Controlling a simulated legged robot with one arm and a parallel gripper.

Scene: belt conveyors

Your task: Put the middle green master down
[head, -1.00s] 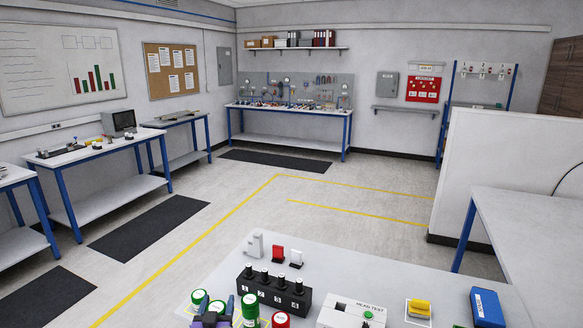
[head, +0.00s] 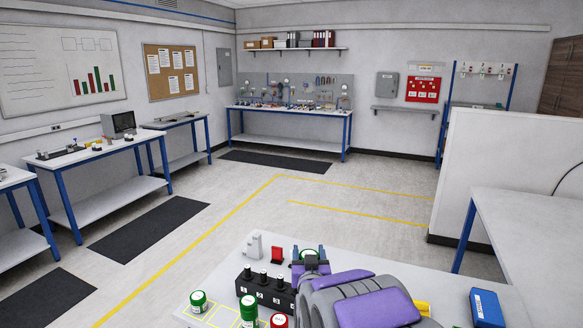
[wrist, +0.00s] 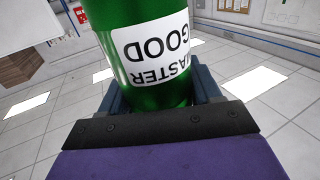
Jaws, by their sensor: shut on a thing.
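My gripper (head: 310,262) is shut on a green master, a green cylinder whose green edges (head: 321,254) show around the jaws. In the wrist view the green master (wrist: 135,95) fills the space between the jaws, with a white label reading "MASTER GOOD" upside down. My gripper is over the front table, right of the numbered black block (head: 262,291). Two other green masters stand on the table, one at the left (head: 199,301) and one to its right (head: 249,308). A yellow-outlined empty spot (head: 221,315) lies between them.
A grey-white holder (head: 253,245) and a red piece (head: 277,254) stand behind the block. A blue case (head: 487,307) lies at the right. My arm hides the test box and most of a yellow item (head: 423,308).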

